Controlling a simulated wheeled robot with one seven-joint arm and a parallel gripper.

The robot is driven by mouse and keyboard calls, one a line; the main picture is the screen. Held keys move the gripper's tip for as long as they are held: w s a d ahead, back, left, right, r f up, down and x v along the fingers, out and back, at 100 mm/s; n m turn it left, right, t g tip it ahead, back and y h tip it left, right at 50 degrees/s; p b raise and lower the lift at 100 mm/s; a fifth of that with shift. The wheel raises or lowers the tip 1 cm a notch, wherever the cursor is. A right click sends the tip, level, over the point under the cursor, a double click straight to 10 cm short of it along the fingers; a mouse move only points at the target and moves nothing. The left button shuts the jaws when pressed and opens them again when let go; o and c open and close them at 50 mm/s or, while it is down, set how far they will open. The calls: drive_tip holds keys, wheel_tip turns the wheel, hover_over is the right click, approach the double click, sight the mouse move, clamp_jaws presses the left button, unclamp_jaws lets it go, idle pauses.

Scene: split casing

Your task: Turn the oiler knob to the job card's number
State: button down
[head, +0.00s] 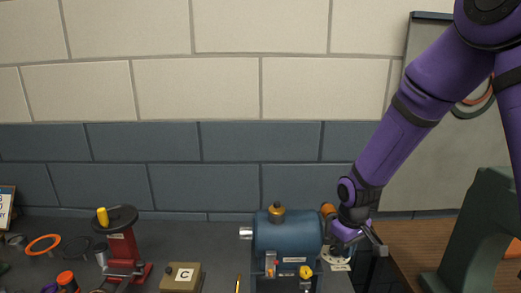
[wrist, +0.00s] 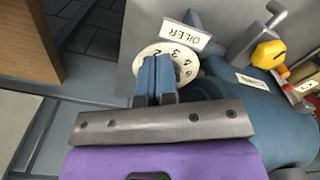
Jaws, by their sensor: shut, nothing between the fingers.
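The oiler dial (wrist: 178,60) is a white disc with black numbers, beside a white plate (wrist: 186,36) reading OILER in the wrist view. The numbers 2, 3, 4 and 5 show around its edge. My gripper (wrist: 156,62) is shut, its two blue-grey fingers together over the middle of the dial. They hide the knob and any pointer, so I cannot tell its setting or whether they touch it. In the head view my gripper is at the right end of the blue casing (head: 286,238). A card (head: 6,207) at the far left edge is cut off and unreadable.
A yellow knob (wrist: 268,53) on a grey lever stands near the dial. A green block-shaped body (head: 478,235) stands at right.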

drive_tip(key=shift+s+f, duration=0.55)
drive_tip(key=shift+s, duration=0.1)
drive_tip(key=shift+w+r, duration=0.2)
drive_tip(key=shift+r, duration=0.25)
drive_tip(key=shift+w+r, duration=0.15)
drive_tip(key=shift+r, duration=2.45)
drive_tip(key=shift+d+r, duration=0.15)
drive_tip(key=shift+r, duration=0.1)
wheel_tip(320, 180, up, 8)
drive_tip(key=m+t, duration=0.1)
hover_over(346, 262)
drive_tip(key=s+d, duration=0.2)
drive_tip(key=s, duration=0.1)
drive_tip(key=s+d+r+m+t, duration=0.2)
drive_tip(key=s+r, duration=0.5)
drive_tip(key=s, duration=0.3)
drive_tip(key=s+d+r+m+t, duration=0.2)
drive_tip(key=s+d+r+m, duration=0.1)
drive_tip(key=s+r, duration=0.4)
drive_tip(key=s, duration=0.2)
drive_tip(key=shift+s+d, duration=0.25)
drive_tip(key=shift+s, duration=0.1)
